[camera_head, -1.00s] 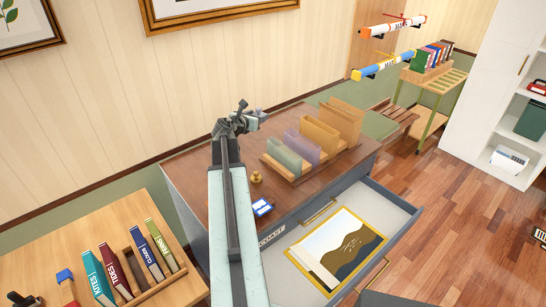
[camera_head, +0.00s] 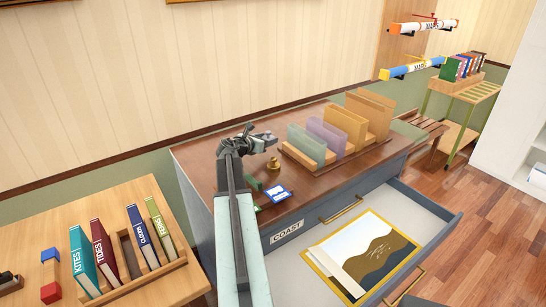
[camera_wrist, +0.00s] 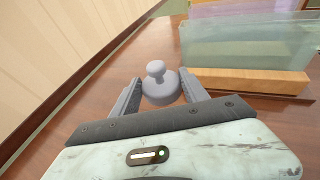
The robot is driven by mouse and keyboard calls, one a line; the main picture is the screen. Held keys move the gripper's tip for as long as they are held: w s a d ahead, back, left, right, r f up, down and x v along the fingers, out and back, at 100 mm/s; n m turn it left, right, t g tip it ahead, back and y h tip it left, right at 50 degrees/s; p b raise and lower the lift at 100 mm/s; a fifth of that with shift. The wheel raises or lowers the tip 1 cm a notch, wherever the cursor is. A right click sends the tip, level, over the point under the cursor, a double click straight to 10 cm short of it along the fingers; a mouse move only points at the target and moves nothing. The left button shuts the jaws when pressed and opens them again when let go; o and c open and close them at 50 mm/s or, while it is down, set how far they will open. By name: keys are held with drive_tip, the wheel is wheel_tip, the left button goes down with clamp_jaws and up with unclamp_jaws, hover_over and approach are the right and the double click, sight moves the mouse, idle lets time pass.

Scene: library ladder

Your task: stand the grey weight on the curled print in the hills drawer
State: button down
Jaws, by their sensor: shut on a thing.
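My gripper (camera_wrist: 161,95) is shut on the grey weight (camera_wrist: 159,85), a squat round body with a knob on top, upright between the fingers in the wrist view. In the head view the gripper (camera_head: 262,140) is over the cabinet top's back part; the weight is too small to make out surely there. The print (camera_head: 378,250), with a yellow border and a brown hill shape, lies in the open drawer (camera_head: 433,208) at the right. A pale strip along its left side looks curled. No hills label shows; the drawer's front is partly cut off.
A brass weight (camera_head: 273,163), blue cards (camera_head: 278,195) and a rack of upright folders (camera_head: 307,143) stand on the cabinet top (camera_head: 205,160). A label reading COAST (camera_head: 287,232) is on the cabinet front. Books stand on a side table (camera_head: 185,285) at the left.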

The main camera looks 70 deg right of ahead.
sight(266, 156)
wheel_tip(266, 156, down, 6)
drive_tip(key=b, duration=0.4)
drive_tip(key=shift+f+b, duration=0.1)
drive_tip(key=shift+b, duration=0.2)
drive_tip(key=shift+r, duration=0.2)
drive_tip(key=shift+f, duration=0.1)
drive_tip(key=c, duration=0.6)
unclamp_jaws()
